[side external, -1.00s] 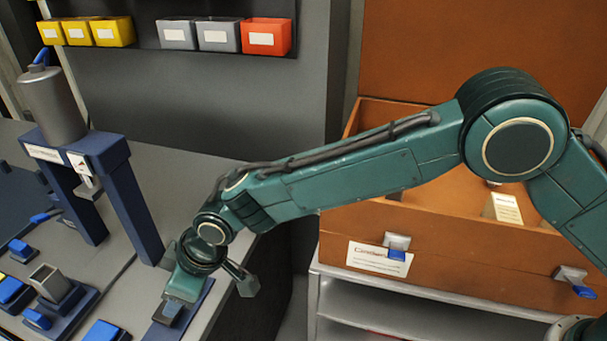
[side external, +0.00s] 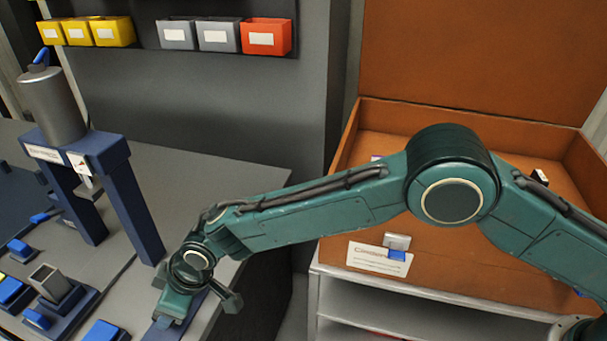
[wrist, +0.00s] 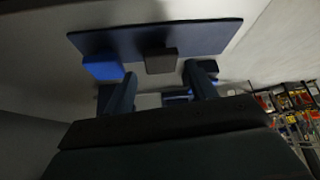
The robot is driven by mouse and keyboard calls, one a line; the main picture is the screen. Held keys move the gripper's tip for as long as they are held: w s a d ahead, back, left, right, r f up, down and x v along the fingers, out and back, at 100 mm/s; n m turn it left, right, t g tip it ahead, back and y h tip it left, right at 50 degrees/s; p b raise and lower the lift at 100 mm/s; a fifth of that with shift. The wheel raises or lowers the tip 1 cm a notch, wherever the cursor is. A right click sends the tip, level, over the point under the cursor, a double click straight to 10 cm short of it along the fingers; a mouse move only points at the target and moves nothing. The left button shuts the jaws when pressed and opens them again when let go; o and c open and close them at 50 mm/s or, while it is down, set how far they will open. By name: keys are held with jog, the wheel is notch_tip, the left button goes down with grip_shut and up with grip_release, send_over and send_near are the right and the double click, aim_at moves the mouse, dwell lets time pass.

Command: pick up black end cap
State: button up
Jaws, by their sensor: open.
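The black end cap (wrist: 161,61) shows in the wrist view as a small dark block on a dark blue plate (wrist: 205,36). My gripper (wrist: 160,77) is open, with one finger to each side of the cap in that picture. The fingertips sit just short of it, and I see no contact. In the side external view my gripper (side external: 168,322) is low over a blue strip at the bench's front edge. The cap cannot be made out there.
A blue block (wrist: 103,66) lies close left of the cap in the wrist view. A blue press frame (side external: 128,195) with a grey cylinder stands behind my gripper. A holder with a square tube (side external: 50,283) and blue blocks are to the left. An orange case (side external: 440,270) stands right.

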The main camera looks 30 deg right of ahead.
jog(key=shift+x, duration=2.1)
jog(key=shift+a, duration=0.1)
jog(key=c, duration=0.8)
